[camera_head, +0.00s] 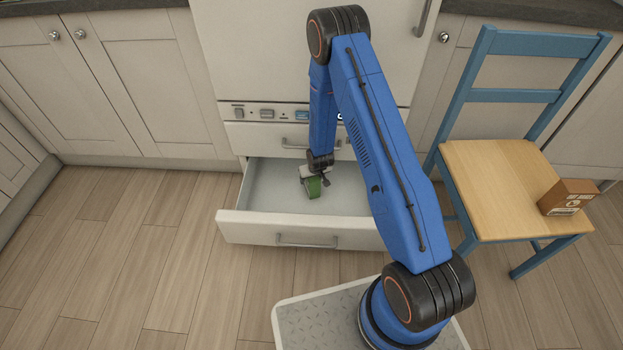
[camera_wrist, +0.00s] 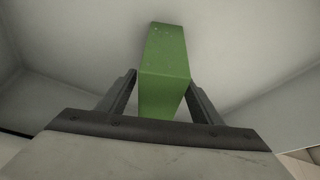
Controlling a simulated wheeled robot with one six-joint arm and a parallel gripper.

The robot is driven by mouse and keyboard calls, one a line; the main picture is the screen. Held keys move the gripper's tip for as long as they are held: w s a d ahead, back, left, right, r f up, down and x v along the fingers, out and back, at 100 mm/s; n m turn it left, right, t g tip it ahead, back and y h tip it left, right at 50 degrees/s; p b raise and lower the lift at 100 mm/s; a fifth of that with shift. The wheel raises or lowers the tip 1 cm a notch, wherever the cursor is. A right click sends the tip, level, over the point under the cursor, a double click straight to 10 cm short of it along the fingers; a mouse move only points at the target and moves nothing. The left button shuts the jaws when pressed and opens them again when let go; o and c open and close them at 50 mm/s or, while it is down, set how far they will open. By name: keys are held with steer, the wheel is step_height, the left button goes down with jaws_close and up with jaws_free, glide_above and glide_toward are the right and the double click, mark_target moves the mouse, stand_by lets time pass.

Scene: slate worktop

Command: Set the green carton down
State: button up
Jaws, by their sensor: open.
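The green carton (camera_head: 313,188) is inside the open drawer (camera_head: 262,224), toward its back and middle. In the wrist view the green carton (camera_wrist: 165,62) stands between and beyond my two fingers, with its long side running away from the camera. My gripper (camera_head: 314,180) reaches down into the drawer at the carton. In the wrist view my gripper (camera_wrist: 160,88) has its fingers open on either side of the carton's near end. I cannot tell whether a finger still touches it. The carton appears to rest on the drawer floor, but its underside is hidden.
The drawer front and side walls surround the carton, and my arm hides the drawer's right part. A blue chair (camera_head: 500,165) with a wooden seat stands at the right, bearing a brown box (camera_head: 568,197). Closed cabinets (camera_head: 100,85) line the back. Floor at left is clear.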

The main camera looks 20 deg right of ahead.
steer(key=shift+r, duration=0.1)
steer(key=v, duration=0.5)
steer(key=shift+r, duration=0.15)
steer(key=s, duration=1.2)
steer(key=s+d+r, duration=0.2)
steer(key=r, duration=1.5)
steer(key=s+d+r, duration=0.2)
steer(key=r, duration=1.5)
steer(key=s+d+r, duration=0.1)
steer(key=s+r, duration=0.8)
steer(key=s, duration=0.4)
steer(key=s+d+r+m, duration=0.1)
steer(key=s+r, duration=0.9)
steer(key=s, duration=0.3)
steer(key=shift+s+d+r, duration=0.2)
steer(key=shift+d+r, duration=0.05)
